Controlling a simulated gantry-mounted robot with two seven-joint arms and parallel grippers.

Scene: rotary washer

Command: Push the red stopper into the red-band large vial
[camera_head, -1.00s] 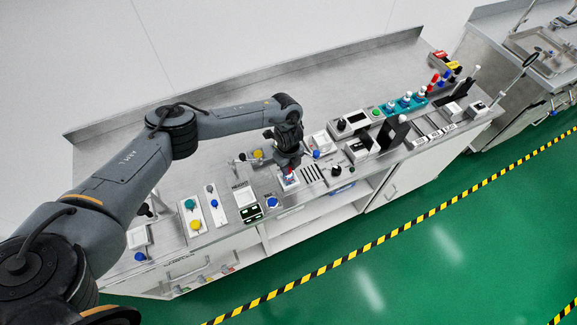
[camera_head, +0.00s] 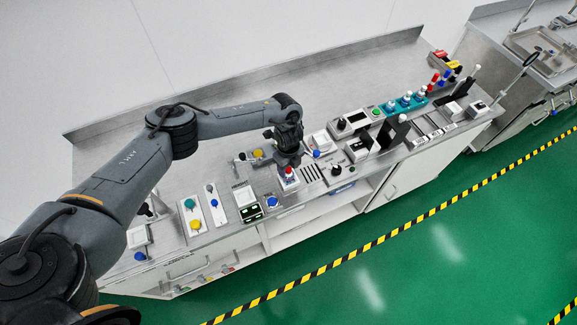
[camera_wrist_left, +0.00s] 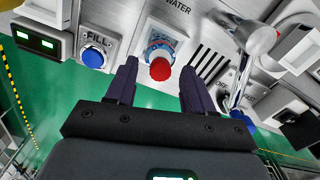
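The red stopper (camera_wrist_left: 160,70) shows as a round red top in the left wrist view, over a clear, bluish rim. This rim appears to be the mouth of the large vial (camera_wrist_left: 160,50), standing on a white station under the "WATER" label. The vial's body and red band cannot be made out, nor how deep the stopper sits. My left gripper (camera_wrist_left: 158,85) is open, its two dark fingers apart with the stopper in line between them and nothing held. In the head view, the stopper (camera_head: 288,171) shows just below my left gripper (camera_head: 287,163). My right gripper is not in view.
A blue "FILL" button (camera_wrist_left: 93,54) is left of the station in the wrist view. A metal spout (camera_wrist_left: 258,38) rises to its right, beside a slotted drain. In the head view, a teal rack (camera_head: 406,103) holds several vials.

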